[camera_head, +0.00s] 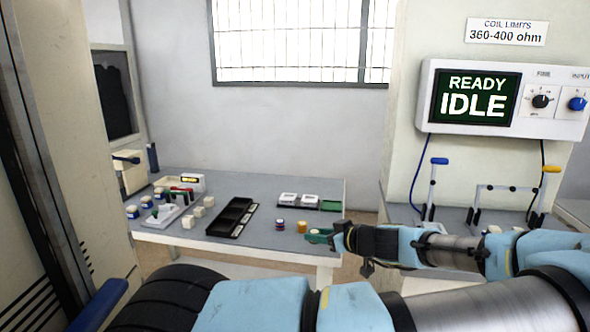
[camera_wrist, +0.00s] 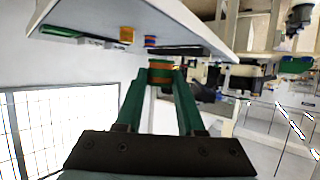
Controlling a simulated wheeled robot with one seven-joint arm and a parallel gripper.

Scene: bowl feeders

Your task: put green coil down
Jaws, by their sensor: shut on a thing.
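My gripper (camera_head: 322,237) reaches in from the right, by the front right edge of the grey table (camera_head: 262,240). In the wrist view its two green fingers (camera_wrist: 160,82) are shut on a small coil with green ends and an orange-brown band, the green coil (camera_wrist: 161,69). The coil is between the fingertips and looks clear of the tabletop. In the head view the fingers mostly hide it. An orange coil (camera_head: 302,226) and a blue and red coil (camera_head: 280,225) stand on the table just left of the gripper. They also show in the wrist view.
A black compartment tray (camera_head: 231,218) lies left of the standing coils. Behind them is a dark tray with white blocks and a green end (camera_head: 330,205). Several parts and a pale fixture (camera_head: 170,215) crowd the table's left. A tester reading READY IDLE (camera_head: 476,98) hangs at right.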

